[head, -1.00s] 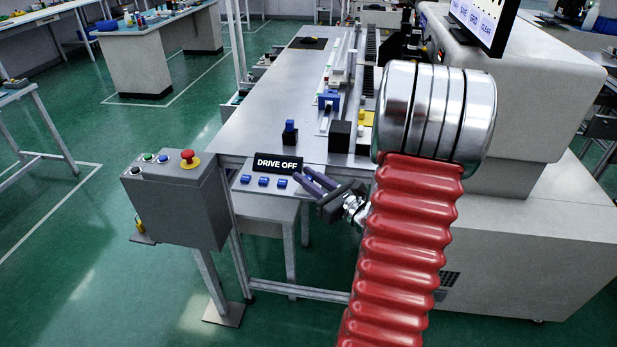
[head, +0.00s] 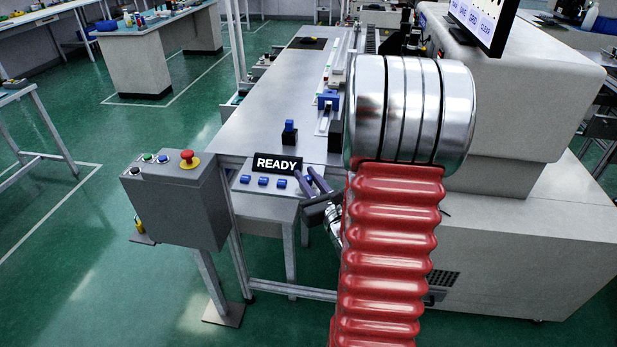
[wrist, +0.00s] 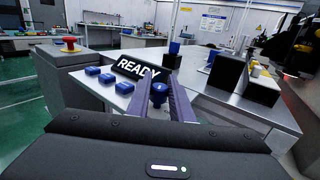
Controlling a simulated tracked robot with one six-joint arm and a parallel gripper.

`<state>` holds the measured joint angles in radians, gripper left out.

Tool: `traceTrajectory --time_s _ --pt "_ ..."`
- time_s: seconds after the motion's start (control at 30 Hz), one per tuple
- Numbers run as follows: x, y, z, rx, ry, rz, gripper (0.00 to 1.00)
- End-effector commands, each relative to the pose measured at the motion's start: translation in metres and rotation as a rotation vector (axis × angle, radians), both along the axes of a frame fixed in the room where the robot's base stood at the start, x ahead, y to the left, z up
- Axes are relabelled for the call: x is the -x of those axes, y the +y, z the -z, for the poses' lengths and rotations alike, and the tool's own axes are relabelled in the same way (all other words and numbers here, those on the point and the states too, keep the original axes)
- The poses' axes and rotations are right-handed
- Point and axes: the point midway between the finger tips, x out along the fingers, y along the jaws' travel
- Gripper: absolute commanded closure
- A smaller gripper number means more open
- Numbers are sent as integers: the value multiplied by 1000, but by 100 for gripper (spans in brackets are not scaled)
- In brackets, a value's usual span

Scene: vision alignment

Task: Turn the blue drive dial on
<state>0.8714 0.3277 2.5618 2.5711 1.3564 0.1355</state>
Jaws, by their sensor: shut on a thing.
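The blue drive dial (wrist: 159,92) stands on the small grey panel, between the two purple-grey fingers of my gripper (wrist: 157,82) in the wrist view. The fingers are shut on it, one on each side. A pale mark shows on the dial's top. In the head view my gripper (head: 304,174) reaches over the right end of the panel and I cannot make out the dial there. The black sign (head: 277,163) behind the panel reads "READY"; it also shows in the wrist view (wrist: 128,68), its right end close to my left finger.
Several blue buttons (head: 262,181) sit in a row left of my gripper. A grey control box (head: 180,200) with a red emergency button (head: 189,159) stands further left. Behind the sign, a blue-topped block (head: 290,132) stands on the steel table (head: 262,110). A large white machine (head: 535,110) fills the right.

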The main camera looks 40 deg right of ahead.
Motion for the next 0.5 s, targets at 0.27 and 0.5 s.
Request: traceTrajectory --time_s 0.27,0.5 --pt "-1 0 -1 2 -3 -2 79" --pt "-1 0 -1 2 -2 -2 62"
